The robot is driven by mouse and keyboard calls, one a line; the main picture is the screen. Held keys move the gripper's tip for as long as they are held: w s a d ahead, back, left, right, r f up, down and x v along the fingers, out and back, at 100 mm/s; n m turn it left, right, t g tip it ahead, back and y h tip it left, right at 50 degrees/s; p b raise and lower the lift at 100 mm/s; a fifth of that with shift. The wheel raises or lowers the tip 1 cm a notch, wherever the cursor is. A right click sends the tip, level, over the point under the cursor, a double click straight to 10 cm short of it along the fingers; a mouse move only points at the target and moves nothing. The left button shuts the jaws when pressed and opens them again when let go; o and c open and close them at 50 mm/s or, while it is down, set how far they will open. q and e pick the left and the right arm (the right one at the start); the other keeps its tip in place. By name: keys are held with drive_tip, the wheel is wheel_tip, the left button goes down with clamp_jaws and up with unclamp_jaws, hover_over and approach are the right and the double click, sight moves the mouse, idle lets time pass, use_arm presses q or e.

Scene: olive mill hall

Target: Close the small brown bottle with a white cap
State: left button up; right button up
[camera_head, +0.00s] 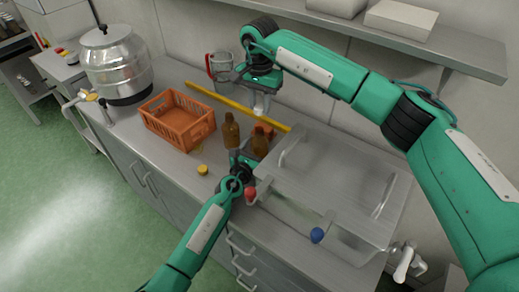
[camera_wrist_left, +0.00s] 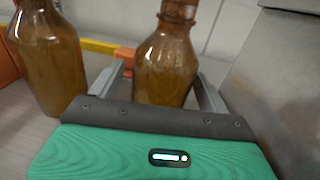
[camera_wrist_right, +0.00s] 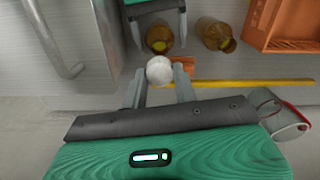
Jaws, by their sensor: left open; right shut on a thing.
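A brown glass bottle (camera_head: 260,145) stands uncapped on the steel counter. In the left wrist view this bottle (camera_wrist_left: 166,65) is upright between the fingers of my left gripper (camera_wrist_left: 166,85). Those fingers are open, one on each side; any contact is unclear. A second brown bottle (camera_head: 231,131) stands just left of it. My right gripper (camera_wrist_right: 160,82) is shut on a round white cap (camera_wrist_right: 160,69). In the head view my right gripper (camera_head: 262,105) is above the counter, behind the bottles, and the cap is not over the bottle's mouth.
A small orange block (camera_wrist_right: 183,66) lies behind the bottle. An orange crate (camera_head: 178,120) stands left, a yellow bar (camera_head: 225,100) lies behind. A red-handled jug (camera_head: 221,67) stands at the back. A yellow cap (camera_head: 202,169) lies in front. A lidded steel box (camera_head: 335,170) blocks the right.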

use_arm(q)
drive_tip(key=c, duration=1.5)
use_arm(e)
hover_over(259, 129)
drive_tip(key=shift+w+f, duration=0.1)
drive_tip(key=shift+f, duration=2.4)
drive_tip(key=shift+f, duration=0.85)
drive_tip(key=shift+f, duration=0.6)
